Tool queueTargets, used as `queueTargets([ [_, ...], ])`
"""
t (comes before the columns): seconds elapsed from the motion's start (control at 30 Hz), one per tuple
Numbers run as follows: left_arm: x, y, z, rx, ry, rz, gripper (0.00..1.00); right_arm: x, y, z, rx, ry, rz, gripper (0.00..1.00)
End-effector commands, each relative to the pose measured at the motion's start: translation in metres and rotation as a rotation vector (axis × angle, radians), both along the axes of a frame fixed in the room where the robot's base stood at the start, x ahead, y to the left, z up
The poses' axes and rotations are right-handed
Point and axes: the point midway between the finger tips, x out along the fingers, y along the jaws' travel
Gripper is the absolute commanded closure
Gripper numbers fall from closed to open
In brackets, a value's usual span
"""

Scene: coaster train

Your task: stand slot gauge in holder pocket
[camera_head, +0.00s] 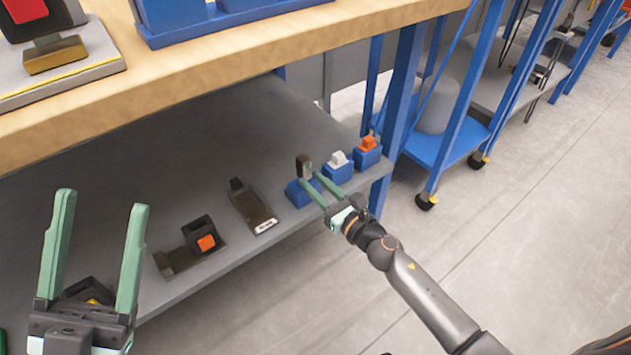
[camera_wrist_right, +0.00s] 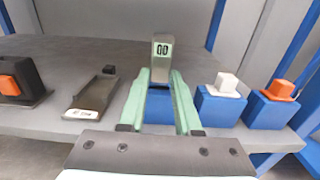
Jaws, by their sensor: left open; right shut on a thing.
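The slot gauge (camera_head: 303,164), a dark upright block, is between the fingertips of my right gripper (camera_head: 311,172), which is shut on it. In the right wrist view the gauge (camera_wrist_right: 161,60) shows a pale face with dark marks. A blue holder (camera_head: 297,194) lies below the gauge and also shows between the fingers in the right wrist view (camera_wrist_right: 159,108). Its pocket is hidden, and I cannot tell whether the gauge touches it. My left gripper (camera_head: 101,204) is open and empty at the lower left.
Two blue holders stand to the right, with a white block (camera_head: 338,159) and an orange block (camera_head: 368,142). A dark tray (camera_head: 252,207) and a dark fixture with an orange square (camera_head: 206,242) lie left on the grey shelf (camera_head: 130,170). A wooden tabletop (camera_head: 250,50) overhangs it.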

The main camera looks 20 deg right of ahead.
Motion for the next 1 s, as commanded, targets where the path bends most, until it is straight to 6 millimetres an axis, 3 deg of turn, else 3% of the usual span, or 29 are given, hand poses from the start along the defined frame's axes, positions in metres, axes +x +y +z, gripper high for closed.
queueTargets([
  [0.27,0.0,-0.0001,-0.0012,0.001,0.0,-0.001,0.33,0.0003,0.0,-0.0016,0.002,-0.002,0.0,1.0],
  [0.3,0.0,-0.0001,-0.0012,0.001,0.0,-0.001,0.33,0.0003,0.0,-0.0016,0.002,-0.002,0.0,0.66],
  [0.6,-0.0005,-0.0009,-0.0022,0.008,0.0,-0.004,0.33,0.0001,-0.0002,-0.0029,0.001,-0.001,-0.001,0.33],
  [1.0,0.0019,-0.0051,-0.0067,0.035,0.012,0.01,0.33,-0.0004,-0.0004,-0.0047,0.0,0.003,-0.001,0.33],
])
